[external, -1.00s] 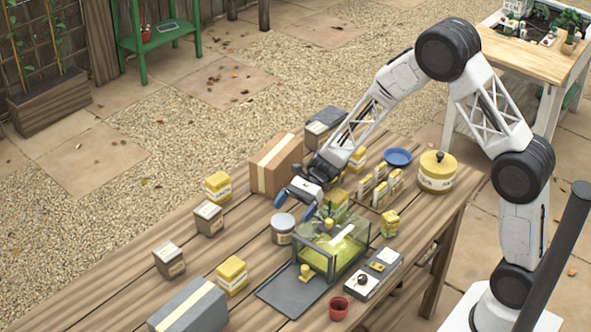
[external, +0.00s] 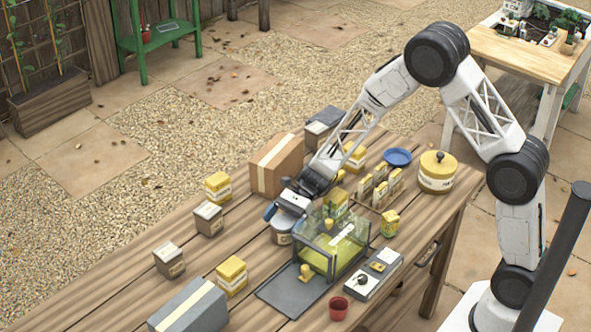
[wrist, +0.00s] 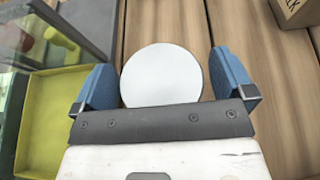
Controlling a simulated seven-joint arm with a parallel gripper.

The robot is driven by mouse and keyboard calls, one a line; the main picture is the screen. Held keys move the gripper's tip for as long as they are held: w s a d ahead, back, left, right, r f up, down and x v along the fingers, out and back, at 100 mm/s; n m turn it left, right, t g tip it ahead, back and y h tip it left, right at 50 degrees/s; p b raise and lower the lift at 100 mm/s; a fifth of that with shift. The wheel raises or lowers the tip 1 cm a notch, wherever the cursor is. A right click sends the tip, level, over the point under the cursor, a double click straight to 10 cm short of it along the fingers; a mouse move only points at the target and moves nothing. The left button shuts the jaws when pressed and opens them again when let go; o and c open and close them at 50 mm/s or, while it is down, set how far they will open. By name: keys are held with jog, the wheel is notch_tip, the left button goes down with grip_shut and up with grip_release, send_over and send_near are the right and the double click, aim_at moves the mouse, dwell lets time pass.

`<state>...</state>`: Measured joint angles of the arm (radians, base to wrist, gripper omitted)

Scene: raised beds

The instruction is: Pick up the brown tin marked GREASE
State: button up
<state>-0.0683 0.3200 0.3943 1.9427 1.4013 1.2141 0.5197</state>
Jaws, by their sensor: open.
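My gripper (external: 286,217) is open over a round tin (external: 280,239) with a pale lid, left of a glass-sided case. In the wrist view the tin's round lid (wrist: 162,76) lies between the two blue fingers of my gripper (wrist: 163,70), with small gaps at the sides. The fingers are not closed on it. Two boxy brown tins with pale labels stand to the left, one nearer (external: 169,260) and one farther (external: 208,218). No label reading GREASE is legible in these views, so I cannot tell which tin bears it.
The glass-sided case (external: 330,250) with a yellow-green floor stands close to the right of my gripper. A cardboard box (external: 276,165) is behind it. Yellow tins, a grey box (external: 190,308) and a red pot (external: 339,308) are around. Bare planks lie to the left.

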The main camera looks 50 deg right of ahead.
aim_at(283, 221)
dwell(0.3)
jog(key=c, duration=1.1)
jog(key=shift+r, duration=0.1)
jog(key=shift+r, duration=4.9)
